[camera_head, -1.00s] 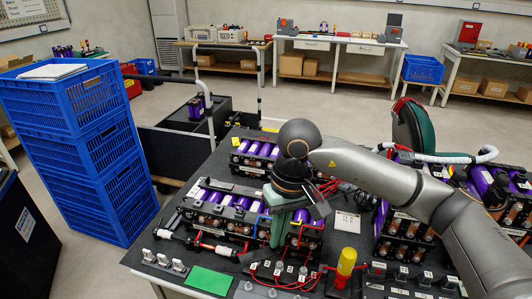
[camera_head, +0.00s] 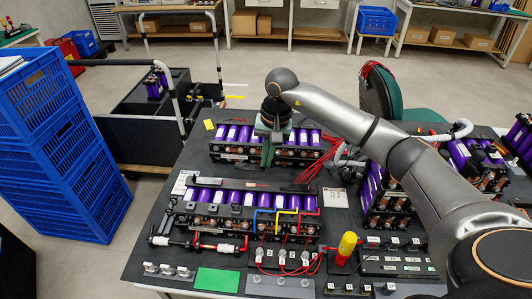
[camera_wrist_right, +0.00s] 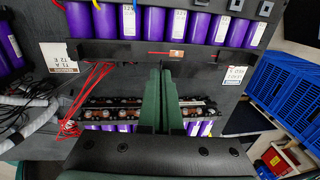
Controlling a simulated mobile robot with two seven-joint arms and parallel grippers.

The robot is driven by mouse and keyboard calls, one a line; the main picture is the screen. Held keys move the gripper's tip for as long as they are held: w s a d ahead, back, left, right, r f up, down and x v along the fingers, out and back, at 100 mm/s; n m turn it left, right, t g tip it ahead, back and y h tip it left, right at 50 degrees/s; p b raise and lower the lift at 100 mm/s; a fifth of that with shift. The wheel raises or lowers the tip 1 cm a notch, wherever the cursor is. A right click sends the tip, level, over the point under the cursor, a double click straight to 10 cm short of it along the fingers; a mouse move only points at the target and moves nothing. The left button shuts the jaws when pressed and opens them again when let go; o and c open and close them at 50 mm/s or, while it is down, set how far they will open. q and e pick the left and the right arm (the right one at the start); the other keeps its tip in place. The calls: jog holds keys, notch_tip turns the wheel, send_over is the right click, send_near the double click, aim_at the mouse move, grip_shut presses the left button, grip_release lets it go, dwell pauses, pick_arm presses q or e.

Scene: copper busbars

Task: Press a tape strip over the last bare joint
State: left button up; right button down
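My right gripper (camera_head: 267,160) is above the front edge of the rear battery module (camera_head: 236,150). In the right wrist view its two green fingers (camera_wrist_right: 165,80) lie side by side with hardly any gap, and no tape strip can be made out between them. A front module (camera_head: 240,207) has purple cells, a dark bar (camera_head: 250,186) across its back, and blue, yellow and red bent conductors (camera_head: 288,216) at its right end. In the wrist view a small copper-coloured patch (camera_wrist_right: 176,54) shows on a dark bar. I cannot tell which joint is bare. My left gripper is not in view.
A yellow-topped tool (camera_head: 347,243) stands at the front right, beside a tray with numbered tags (camera_head: 282,260). A green mat (camera_head: 217,280) lies at the front edge. Red cables (camera_head: 325,165) lie right of the rear module. Blue crates (camera_head: 65,150) stand left of the table.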

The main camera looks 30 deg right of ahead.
aim_at(265, 185)
notch_tip(265, 185, down, 6)
jog(key=b, duration=0.3)
jog(key=shift+r+b, duration=0.1)
jog(key=shift+b, duration=0.25)
jog(key=shift+f, duration=0.3)
pick_arm(q)
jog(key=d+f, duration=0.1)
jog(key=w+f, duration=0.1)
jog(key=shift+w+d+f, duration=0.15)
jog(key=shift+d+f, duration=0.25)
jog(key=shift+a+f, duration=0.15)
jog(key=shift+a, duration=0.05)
jog(key=shift+b, duration=0.3)
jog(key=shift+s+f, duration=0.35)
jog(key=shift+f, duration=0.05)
pick_arm(e)
jog(key=shift+f, duration=0.25)
pick_arm(q)
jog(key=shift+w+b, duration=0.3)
jog(key=shift+b, duration=0.1)
pick_arm(e)
jog(key=shift+f, duration=0.2)
jog(key=shift+s, duration=0.1)
